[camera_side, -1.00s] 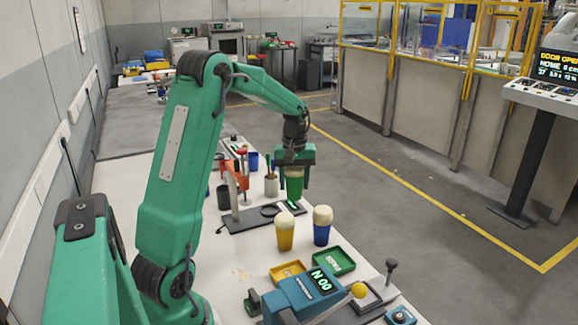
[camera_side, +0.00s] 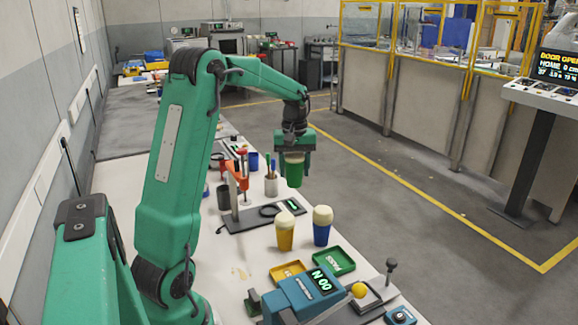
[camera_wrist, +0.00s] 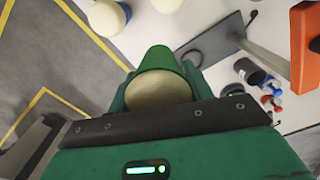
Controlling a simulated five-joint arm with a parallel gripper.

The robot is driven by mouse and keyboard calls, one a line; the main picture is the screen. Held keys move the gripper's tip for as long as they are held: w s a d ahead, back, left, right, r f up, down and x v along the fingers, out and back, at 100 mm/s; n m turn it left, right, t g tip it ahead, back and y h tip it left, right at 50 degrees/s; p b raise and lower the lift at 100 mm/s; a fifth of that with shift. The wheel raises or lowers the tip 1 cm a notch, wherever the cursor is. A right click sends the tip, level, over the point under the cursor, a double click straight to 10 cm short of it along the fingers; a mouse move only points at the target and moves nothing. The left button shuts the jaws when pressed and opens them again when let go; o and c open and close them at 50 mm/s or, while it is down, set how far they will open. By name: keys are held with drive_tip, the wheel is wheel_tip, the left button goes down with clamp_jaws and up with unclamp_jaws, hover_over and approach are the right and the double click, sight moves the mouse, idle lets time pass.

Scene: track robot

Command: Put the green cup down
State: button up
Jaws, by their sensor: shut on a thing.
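The green cup (camera_side: 293,174) has a cream, foam-like top and is upright in my gripper (camera_side: 293,167). My gripper points down and is shut on it, with a finger on either side. In the side view the cup shows against the grey floor, above the right edge of the white bench (camera_side: 235,265). The gap below it is hard to judge. In the wrist view the cup (camera_wrist: 160,58) is between the green fingers, its cream top facing the camera.
A yellow cup (camera_side: 285,236) and a blue cup (camera_side: 322,232), both cream-topped, stand nearer on the bench. A black plate (camera_side: 240,222) carries an orange-headed stand (camera_side: 236,180). A pen holder (camera_side: 271,187), a green tray (camera_side: 333,262) and a yellow tray (camera_side: 280,270) are also there.

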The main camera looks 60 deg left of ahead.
drive_tip(key=s+d, duration=0.5)
drive_tip(key=d, duration=0.4)
drive_tip(key=s+d, duration=0.5)
drive_tip(key=d, duration=0.4)
drive_tip(key=shift+w+a+f, duration=0.1)
drive_tip(key=shift+w+f, duration=0.05)
drive_tip(key=shift+f, duration=2.6)
drive_tip(key=shift+f, duration=0.1)
drive_tip(key=shift+f, duration=4.9)
drive_tip(key=shift+f, duration=0.1)
drive_tip(key=o, duration=1.1)
